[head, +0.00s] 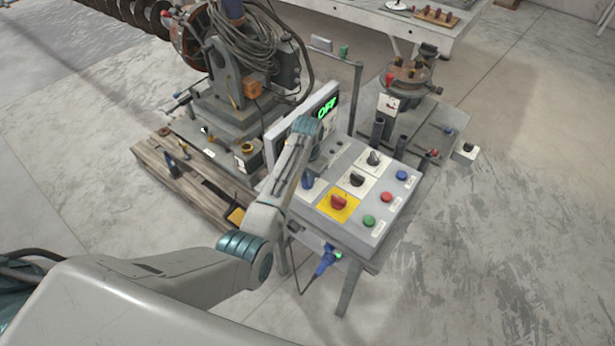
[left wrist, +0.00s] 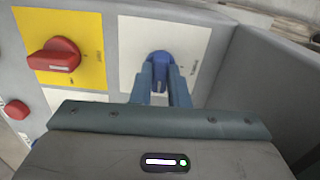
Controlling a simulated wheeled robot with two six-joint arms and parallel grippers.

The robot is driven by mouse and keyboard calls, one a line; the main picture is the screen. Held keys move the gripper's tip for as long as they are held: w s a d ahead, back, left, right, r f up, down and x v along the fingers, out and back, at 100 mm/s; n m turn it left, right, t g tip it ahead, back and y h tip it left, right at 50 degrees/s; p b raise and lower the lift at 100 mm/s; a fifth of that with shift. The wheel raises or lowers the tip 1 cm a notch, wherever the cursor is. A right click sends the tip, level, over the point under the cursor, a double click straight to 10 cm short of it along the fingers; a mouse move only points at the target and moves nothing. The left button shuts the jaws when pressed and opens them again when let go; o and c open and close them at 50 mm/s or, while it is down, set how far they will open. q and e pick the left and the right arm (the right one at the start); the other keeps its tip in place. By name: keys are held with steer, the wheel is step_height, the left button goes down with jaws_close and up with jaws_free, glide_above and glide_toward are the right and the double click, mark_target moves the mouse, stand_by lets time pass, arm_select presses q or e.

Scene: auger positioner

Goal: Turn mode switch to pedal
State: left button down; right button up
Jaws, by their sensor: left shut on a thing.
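The control panel (head: 345,215) is a grey box on a stand. A blue switch knob (left wrist: 159,57) sits on a white plate (left wrist: 205,38) at the panel's edge; its small lettering is unreadable. My left gripper (left wrist: 160,75) is shut on this knob, with one blue-grey finger on each side. In the head view my left arm reaches over the panel and largely hides the gripper. My right gripper is not in view.
Green (head: 369,220), red (head: 386,197) and blue (head: 401,175) push buttons line the panel's right side. A blue plug (head: 325,261) hangs at the front. The auger machine (head: 235,85) stands behind left.

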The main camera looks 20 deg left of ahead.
arm_select(q)
steer(key=shift+r+m, duration=0.1)
steer(key=shift+m, duration=0.3)
steer(key=shift+w, duration=0.1)
steer(key=c, duration=1.4)
jaws_free()
step_height(320, 180, up, 11)
steer(key=b, duration=0.3)
steer(key=shift+b, duration=0.3)
steer(key=shift+f, duration=0.2)
